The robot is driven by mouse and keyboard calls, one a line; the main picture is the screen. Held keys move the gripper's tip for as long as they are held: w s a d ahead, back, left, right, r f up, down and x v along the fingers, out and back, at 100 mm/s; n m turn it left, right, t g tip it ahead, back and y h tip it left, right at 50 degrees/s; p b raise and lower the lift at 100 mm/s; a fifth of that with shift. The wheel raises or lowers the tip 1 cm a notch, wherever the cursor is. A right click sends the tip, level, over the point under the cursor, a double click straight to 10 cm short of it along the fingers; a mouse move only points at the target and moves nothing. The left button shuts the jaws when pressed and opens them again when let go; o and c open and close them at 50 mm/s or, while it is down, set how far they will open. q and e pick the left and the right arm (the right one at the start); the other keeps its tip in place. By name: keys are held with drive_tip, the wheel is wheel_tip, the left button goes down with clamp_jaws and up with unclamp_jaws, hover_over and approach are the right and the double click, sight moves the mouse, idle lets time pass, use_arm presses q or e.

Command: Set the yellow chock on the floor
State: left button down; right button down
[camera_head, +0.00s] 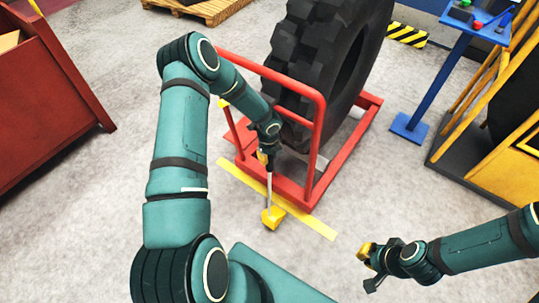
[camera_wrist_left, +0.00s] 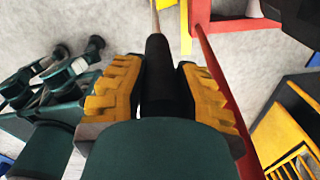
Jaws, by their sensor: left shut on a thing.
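The yellow chock (camera_head: 272,218) is at the lower end of a thin pale rod, close to the floor beside the red frame. Whether it touches the floor is hard to tell. My left gripper (camera_head: 268,150) is above it, shut on the chock's dark handle (camera_wrist_left: 157,75), which sits between the yellow finger pads in the left wrist view. The rod (camera_wrist_left: 155,18) runs away from the handle there; the chock itself is not clear in that view. My right gripper (camera_head: 369,266) is at the lower right, empty, its fingers apart.
A red frame (camera_head: 318,130) holds a large black tyre (camera_head: 318,45) behind the chock. A yellow floor stripe (camera_head: 312,224) runs along the frame's near side. A red bin (camera_head: 45,100) stands left, a blue stand (camera_head: 450,70) and yellow rack right. Bare floor lies around the stripe.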

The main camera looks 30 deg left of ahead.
use_arm(q)
drive_tip(key=c, duration=0.9)
unclamp_jaws()
drive_tip(key=shift+o, duration=0.2)
drive_tip(key=r, duration=0.3)
drive_tip(key=r+p, duration=0.1)
drive_tip(key=r, duration=0.3)
drive_tip(key=r+p, duration=0.1)
drive_tip(key=r, duration=0.2)
drive_tip(key=shift+s+r, duration=0.25)
drive_tip(key=shift+r, duration=0.1)
drive_tip(key=shift+d+r+p, duration=0.1)
drive_tip(key=shift+r+p, duration=0.2)
drive_tip(key=shift+r, duration=0.3)
drive_tip(key=s+d+f+n+h, duration=0.1)
drive_tip(key=s+d+n+h, duration=0.1)
drive_tip(key=s+d+n, duration=0.5)
drive_tip(key=s+d+f+n+h, duration=0.2)
drive_tip(key=d+n, duration=0.2)
drive_tip(key=d, duration=0.7)
drive_tip(key=s+d+n+t, duration=0.1)
drive_tip(key=s+d+n, duration=0.3)
drive_tip(key=s+n, duration=0.4)
drive_tip(key=shift+n, duration=2.5)
